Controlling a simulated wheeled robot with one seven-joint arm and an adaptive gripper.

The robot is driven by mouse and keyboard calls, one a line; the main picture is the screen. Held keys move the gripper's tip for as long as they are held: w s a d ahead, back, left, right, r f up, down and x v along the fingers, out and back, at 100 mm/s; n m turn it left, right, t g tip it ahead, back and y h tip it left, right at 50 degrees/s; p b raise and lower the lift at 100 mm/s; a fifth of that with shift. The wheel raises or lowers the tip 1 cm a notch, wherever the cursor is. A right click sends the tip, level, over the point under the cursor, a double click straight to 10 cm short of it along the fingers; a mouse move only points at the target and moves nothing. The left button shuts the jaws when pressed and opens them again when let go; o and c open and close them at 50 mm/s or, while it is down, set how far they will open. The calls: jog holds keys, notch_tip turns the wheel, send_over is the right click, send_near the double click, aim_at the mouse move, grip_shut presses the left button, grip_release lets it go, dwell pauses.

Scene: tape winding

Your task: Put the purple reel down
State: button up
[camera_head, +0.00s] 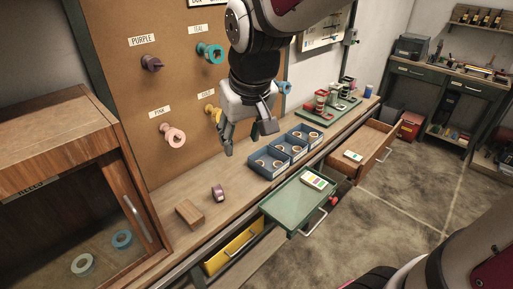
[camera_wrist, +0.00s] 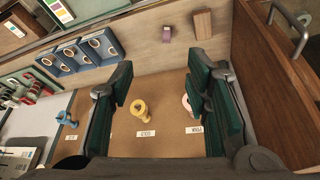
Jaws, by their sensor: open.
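The small purple reel (camera_head: 218,193) stands on the wooden bench, just right of a wooden block. It also shows at the top of the wrist view (camera_wrist: 167,33). My gripper (camera_head: 247,138) is open and empty above the bench, up and to the right of the reel in the head view. In the wrist view, nothing is between its fingers (camera_wrist: 160,85), and the reel lies apart from them. A dark purple holder (camera_head: 152,63) sticks out of the pegboard under the PURPLE label.
The wooden block (camera_head: 189,214) lies beside the reel. Blue trays (camera_head: 270,166) with rings stand to the right. Teal, pink (camera_head: 172,135) and gold (camera_head: 212,113) holders stick out of the board. A green drawer (camera_head: 290,212) and a wooden drawer (camera_head: 374,148) stand open. A cabinet (camera_head: 60,130) is at left.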

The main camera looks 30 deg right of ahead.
jog(key=s+r+t, duration=0.1)
jog(key=s+r, duration=0.2)
jog(key=s, duration=1.1)
jog(key=shift+s+r, duration=0.2)
jog(key=shift+r, duration=0.1)
jog(key=shift+o, duration=0.5)
jog(key=shift+s+a, duration=0.1)
jog(key=shift+s, duration=0.1)
jog(key=g+b, duration=0.2)
jog(key=b, duration=0.9)
send_over(217, 187)
jog(key=s, duration=0.5)
notch_tip(217, 187, down, 26)
jog(key=x, duration=0.8)
jog(key=shift+w, duration=0.45)
jog(key=shift+w+x, duration=0.15)
jog(key=shift+x, duration=1.1)
jog(key=shift+w+x, duration=0.1)
jog(key=shift+x, duration=1.2)
jog(key=shift+r, duration=0.1)
grip_shut()
